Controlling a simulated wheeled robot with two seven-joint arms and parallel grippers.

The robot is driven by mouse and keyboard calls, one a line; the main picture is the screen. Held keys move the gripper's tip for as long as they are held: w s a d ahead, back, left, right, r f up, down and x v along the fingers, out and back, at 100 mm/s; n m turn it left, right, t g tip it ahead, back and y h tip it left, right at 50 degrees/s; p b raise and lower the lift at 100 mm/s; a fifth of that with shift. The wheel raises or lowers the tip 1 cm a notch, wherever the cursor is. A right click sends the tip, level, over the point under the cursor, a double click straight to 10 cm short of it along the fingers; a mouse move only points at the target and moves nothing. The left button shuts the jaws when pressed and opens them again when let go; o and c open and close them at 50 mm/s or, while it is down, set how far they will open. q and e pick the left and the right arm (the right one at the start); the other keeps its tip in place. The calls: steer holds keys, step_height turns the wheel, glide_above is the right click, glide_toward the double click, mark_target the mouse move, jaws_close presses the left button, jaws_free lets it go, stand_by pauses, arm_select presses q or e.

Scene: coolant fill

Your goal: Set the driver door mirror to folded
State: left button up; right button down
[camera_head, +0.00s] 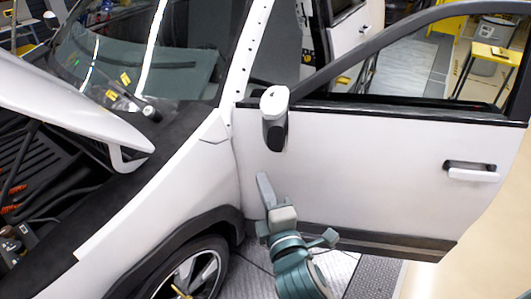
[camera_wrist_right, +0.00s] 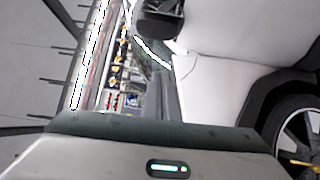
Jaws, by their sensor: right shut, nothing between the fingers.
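The driver door mirror (camera_head: 274,105) has a white cap and a dark lower part. It sits at the front upper corner of the open white driver door (camera_head: 380,165) and stands out from the door. In the right wrist view the dark mirror (camera_wrist_right: 160,20) shows at the top, partly cut off. My right gripper (camera_head: 263,182) is shut and empty. In the head view it appears below the mirror, in front of the door's lower front part, apart from the mirror. My left gripper is not in view.
The door handle (camera_head: 470,171) is at the door's rear. The raised hood (camera_head: 70,105) and the front wheel (camera_head: 195,275) are at the left. A yellow work stand (camera_head: 495,55) stands behind the door. The floor right of the door is clear.

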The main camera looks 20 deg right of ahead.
steer(key=shift+w, duration=0.15)
steer(key=w+d+p, duration=0.4)
steer(key=w+p, duration=0.2)
steer(key=w, duration=0.4)
steer(key=shift+w+d, duration=0.25)
steer(key=shift+f, duration=0.1)
steer(key=shift+d, duration=0.15)
stand_by(0.4)
